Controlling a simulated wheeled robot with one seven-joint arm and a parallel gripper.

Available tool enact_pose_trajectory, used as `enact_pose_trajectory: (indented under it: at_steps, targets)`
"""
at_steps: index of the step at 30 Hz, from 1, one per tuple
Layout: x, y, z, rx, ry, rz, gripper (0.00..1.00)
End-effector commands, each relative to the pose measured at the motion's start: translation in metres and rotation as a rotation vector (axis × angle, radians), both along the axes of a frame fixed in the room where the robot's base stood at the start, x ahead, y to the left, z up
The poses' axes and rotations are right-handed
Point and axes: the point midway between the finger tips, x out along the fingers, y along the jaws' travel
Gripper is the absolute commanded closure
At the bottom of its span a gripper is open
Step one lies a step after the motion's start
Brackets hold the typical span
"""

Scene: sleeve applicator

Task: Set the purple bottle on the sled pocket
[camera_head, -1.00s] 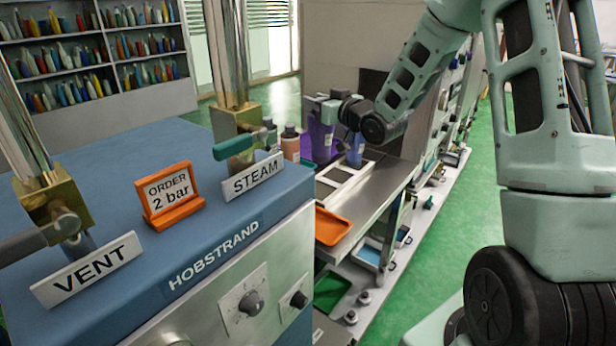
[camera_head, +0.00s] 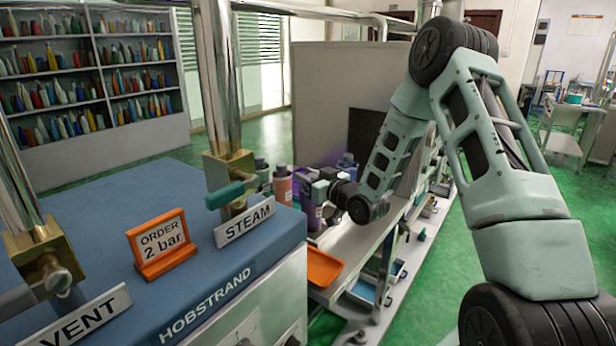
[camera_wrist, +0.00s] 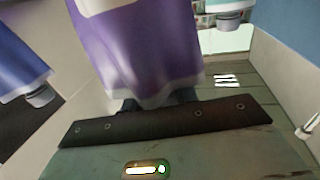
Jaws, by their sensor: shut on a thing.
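The purple bottle (camera_head: 312,214) is in my gripper (camera_head: 322,184), beside the machine's right edge in the head view. My gripper is shut on it, near its upper part. In the wrist view the purple bottle (camera_wrist: 140,50) fills the top middle, just beyond the dark gripper plate. I cannot make out the sled pocket in the head view now; the machine's corner, the bottle and my arm cover much of that bench area.
A blue-purple bottle (camera_head: 347,166) stands behind my gripper; a blue one (camera_wrist: 20,65) shows left in the wrist view. A salmon bottle (camera_head: 282,186) stands close left. The blue machine (camera_head: 205,285) with its STEAM sign (camera_head: 244,222) is nearby. An orange tray (camera_head: 323,267) lies in front.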

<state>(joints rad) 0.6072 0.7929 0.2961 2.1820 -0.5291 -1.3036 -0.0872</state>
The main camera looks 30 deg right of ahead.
Motion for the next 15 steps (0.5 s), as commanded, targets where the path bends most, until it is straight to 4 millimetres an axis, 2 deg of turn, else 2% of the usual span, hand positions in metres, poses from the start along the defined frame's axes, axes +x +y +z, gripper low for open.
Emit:
enact_pose_trajectory:
  at_steps: [5, 6, 8, 15]
  targets:
    - [0.0002, 0.0001, -0.0037, 0.0, -0.001, 0.0, 1.0]
    - [0.0, 0.0, -0.0029, 0.0, 0.0, 0.0, 0.63]
    - [0.0, 0.0, -0.0026, 0.0, 0.0, 0.0, 0.49]
    - [0.0, 0.0, -0.0023, 0.0, 0.0, 0.0, 0.49]
